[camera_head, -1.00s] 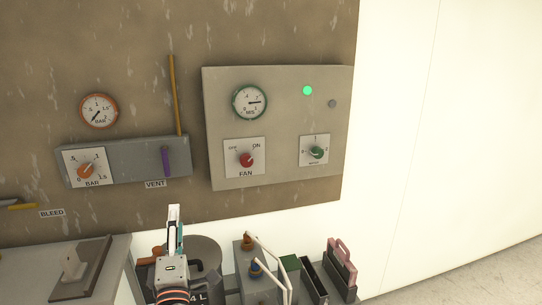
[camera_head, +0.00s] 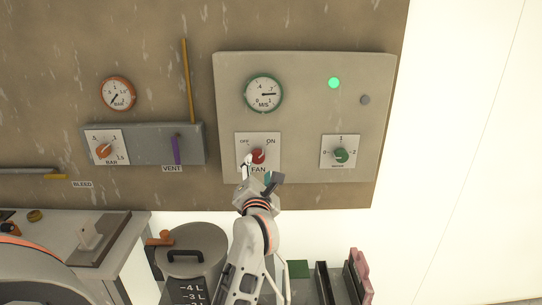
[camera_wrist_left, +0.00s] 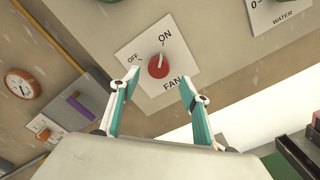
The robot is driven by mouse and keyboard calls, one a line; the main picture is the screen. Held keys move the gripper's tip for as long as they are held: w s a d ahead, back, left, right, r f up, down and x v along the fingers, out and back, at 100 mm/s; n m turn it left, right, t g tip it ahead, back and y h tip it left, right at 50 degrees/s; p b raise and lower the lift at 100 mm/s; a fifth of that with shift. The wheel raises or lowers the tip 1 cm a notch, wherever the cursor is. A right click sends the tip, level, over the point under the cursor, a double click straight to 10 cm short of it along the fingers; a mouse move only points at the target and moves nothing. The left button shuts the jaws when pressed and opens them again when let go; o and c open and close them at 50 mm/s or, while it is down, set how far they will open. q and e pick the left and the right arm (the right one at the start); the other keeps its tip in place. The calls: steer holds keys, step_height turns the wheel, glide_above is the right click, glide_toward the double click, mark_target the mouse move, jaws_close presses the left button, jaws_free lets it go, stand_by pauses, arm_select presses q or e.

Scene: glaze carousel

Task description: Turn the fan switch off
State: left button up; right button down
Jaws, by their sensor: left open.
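The fan switch is a red knob (camera_head: 258,156) on a white plate marked OFF and ON, on the grey panel. In the left wrist view the red knob (camera_wrist_left: 158,67) has its white pointer turned toward ON. My left gripper (camera_head: 260,171) is at the lower part of the fan plate. Its open fingers also show in the left wrist view (camera_wrist_left: 160,82), one on each side below the knob, with nothing between them. I cannot tell whether a fingertip touches the plate. My right gripper is not in view.
The panel also carries a green-rimmed M/S gauge (camera_head: 263,93), a lit green lamp (camera_head: 334,83) and a green water knob (camera_head: 341,156). A grey box with an orange knob (camera_head: 103,151) and purple vent lever (camera_head: 176,149) is left. A lidded pot (camera_head: 193,240) stands below.

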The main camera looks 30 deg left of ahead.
mark_target(258, 159)
arm_select(q)
steer(key=p+x, duration=0.1)
steer(key=x, duration=0.6)
steer(key=shift+w+a, duration=0.15)
steer(key=shift+a, duration=0.05)
steer(key=shift+c, duration=0.3)
steer(key=c, duration=1)
